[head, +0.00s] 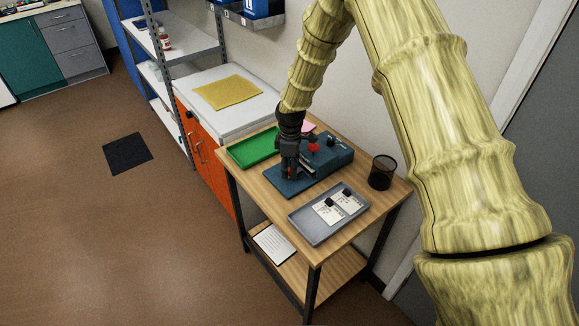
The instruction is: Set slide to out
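A blue bench device (328,152) stands on the wooden table, with a flat blue base plate at its front left and a red part (313,148) on its body. My gripper (289,174) points down over the left part of the base plate. A small red spot shows at its fingertips, but I cannot tell what it belongs to or whether the fingers touch it. The finger gap is too small to read. I cannot make out the slide or its position; the gripper covers part of the device.
On the wooden table (262,199), a green tray (254,148) lies left of the device. A grey tray (318,236) with white cards and dark pieces lies in front. A black mesh cup (382,172) stands at right. A pink item (309,127) lies behind my gripper.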

